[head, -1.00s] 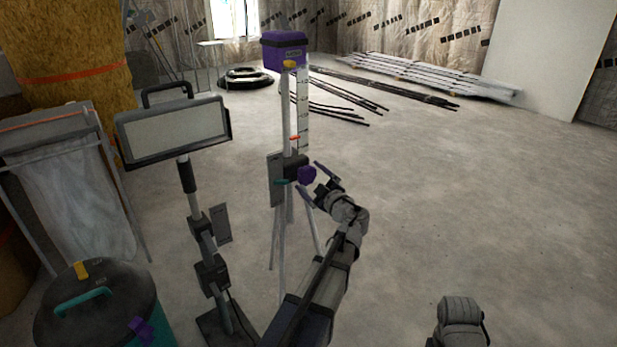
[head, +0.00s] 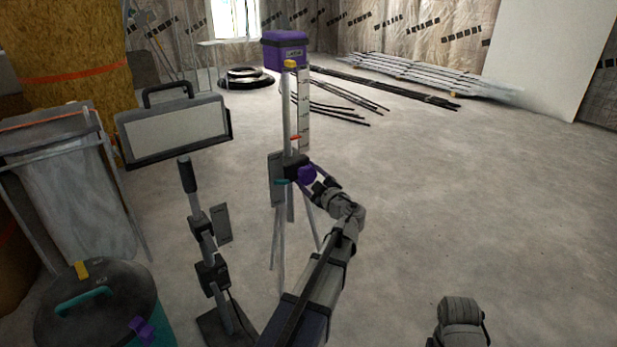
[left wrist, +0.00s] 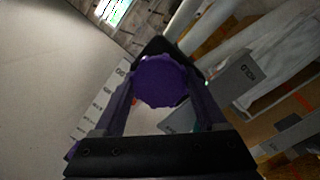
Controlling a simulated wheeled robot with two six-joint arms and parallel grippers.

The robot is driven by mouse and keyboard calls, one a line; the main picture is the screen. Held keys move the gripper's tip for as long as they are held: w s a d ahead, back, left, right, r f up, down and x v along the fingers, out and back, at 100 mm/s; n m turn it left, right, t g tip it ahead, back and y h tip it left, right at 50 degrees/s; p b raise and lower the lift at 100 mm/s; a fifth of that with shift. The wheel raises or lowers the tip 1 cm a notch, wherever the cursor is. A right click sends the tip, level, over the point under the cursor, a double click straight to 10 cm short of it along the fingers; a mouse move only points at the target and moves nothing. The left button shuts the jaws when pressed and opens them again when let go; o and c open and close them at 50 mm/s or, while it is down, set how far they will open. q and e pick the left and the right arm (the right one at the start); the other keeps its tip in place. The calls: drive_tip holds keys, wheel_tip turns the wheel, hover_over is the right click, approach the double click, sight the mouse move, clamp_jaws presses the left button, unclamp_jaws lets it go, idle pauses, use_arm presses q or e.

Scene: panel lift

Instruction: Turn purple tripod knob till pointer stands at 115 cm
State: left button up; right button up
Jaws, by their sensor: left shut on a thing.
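The purple knob (head: 307,175) sits on the right side of the tripod's dark clamp block (head: 293,165). My left gripper (head: 309,174) is at the knob with its fingers on either side of it. In the left wrist view the purple knob (left wrist: 160,82) lies between the two fingers, which are shut on it. The white scale (head: 303,108) stands upright beside the tripod's post, with a red pointer (head: 295,138) low on it. The scale's numbers are too small to read. A purple box-shaped laser head (head: 284,50) is at the top. My right gripper is not in view.
A work lamp (head: 172,130) stands left of the tripod. A lidded bucket (head: 97,305) is at the lower left. Dark rods (head: 385,88) and stacked metal profiles (head: 420,76) lie behind. The floor to the right is clear.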

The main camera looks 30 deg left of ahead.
use_arm(q)
drive_tip(key=c, duration=0.4)
